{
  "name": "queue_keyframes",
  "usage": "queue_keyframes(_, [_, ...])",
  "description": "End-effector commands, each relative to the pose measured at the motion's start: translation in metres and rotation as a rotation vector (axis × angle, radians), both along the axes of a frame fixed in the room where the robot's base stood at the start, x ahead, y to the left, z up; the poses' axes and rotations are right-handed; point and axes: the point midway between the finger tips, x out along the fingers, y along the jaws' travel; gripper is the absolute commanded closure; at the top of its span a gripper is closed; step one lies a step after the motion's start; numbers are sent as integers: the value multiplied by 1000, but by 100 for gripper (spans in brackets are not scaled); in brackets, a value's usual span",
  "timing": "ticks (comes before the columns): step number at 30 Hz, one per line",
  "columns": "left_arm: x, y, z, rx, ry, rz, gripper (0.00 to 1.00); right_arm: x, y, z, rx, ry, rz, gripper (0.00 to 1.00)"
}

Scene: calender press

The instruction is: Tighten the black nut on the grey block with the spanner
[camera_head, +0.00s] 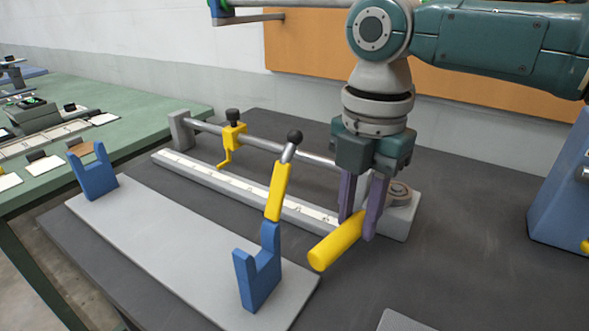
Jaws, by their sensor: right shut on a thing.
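My right gripper (359,213) points down with its two purple fingers shut on the thick yellow handle (334,245) of the spanner. The handle slants from lower left up toward the grey block (402,219) at the right end of the scale rail. A round, brownish-grey piece (399,190) lies on top of the block, just right of the fingers. It is in line with the handle, but I cannot tell the spanner's head from the nut there. The fingers hide the spanner's middle. My left gripper is not in view.
A grey plate (168,244) with blue forked stands (257,272) lies in front. A rod (268,143) carries a yellow slider (234,137). A blue machine (562,190) stands right; dark table between is clear.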

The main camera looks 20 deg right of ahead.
Motion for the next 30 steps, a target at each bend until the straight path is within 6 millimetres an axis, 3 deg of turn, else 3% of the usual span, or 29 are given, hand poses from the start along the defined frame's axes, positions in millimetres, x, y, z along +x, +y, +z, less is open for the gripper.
queue_keyframes(30, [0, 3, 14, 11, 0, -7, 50, -12, -7, 0, -1, -1, 123, 100])
